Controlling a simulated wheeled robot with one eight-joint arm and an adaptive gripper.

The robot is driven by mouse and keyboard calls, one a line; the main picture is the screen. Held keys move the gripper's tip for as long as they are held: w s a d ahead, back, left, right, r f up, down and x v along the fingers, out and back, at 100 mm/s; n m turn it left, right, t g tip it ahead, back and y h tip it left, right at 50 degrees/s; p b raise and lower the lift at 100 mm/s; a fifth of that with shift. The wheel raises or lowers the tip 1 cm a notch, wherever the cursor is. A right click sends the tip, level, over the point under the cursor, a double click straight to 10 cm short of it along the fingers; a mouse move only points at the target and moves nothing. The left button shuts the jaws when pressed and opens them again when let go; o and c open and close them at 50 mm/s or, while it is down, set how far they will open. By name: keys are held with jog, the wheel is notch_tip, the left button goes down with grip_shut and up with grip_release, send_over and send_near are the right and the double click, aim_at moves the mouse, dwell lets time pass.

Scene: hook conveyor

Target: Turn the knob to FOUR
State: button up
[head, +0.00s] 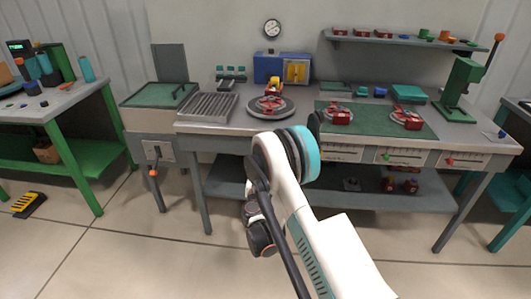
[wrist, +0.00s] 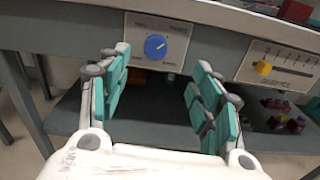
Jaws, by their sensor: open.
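The blue round knob (wrist: 155,46) sits on a light grey dial panel (wrist: 178,38) on the bench's front face, in the wrist view. Marks stand around the knob, but their lettering is too small to read. A pale pointer line shows on the knob; I cannot tell which mark it points to. My gripper (wrist: 162,60) is open, with its teal-padded fingers apart, one to each side below the panel. The knob appears between and beyond the fingertips, not held. In the head view my arm hides the knob and most of the gripper.
A slider panel with a yellow handle (wrist: 264,68) is right of the dial. Further slider panels (head: 401,157) continue along the bench front. A lower shelf (head: 350,203) holds small red parts. A lever with an orange grip (head: 154,172) hangs at the left.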

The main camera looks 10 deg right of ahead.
jog(key=f+b+x, duration=0.1)
jog(key=b+x, duration=0.1)
jog(key=x, duration=1.1)
jog(key=shift+w+a+n, duration=0.2)
jog(key=shift+w+n, duration=0.1)
jog(key=shift+n, duration=0.1)
jog(key=c, duration=1.1)
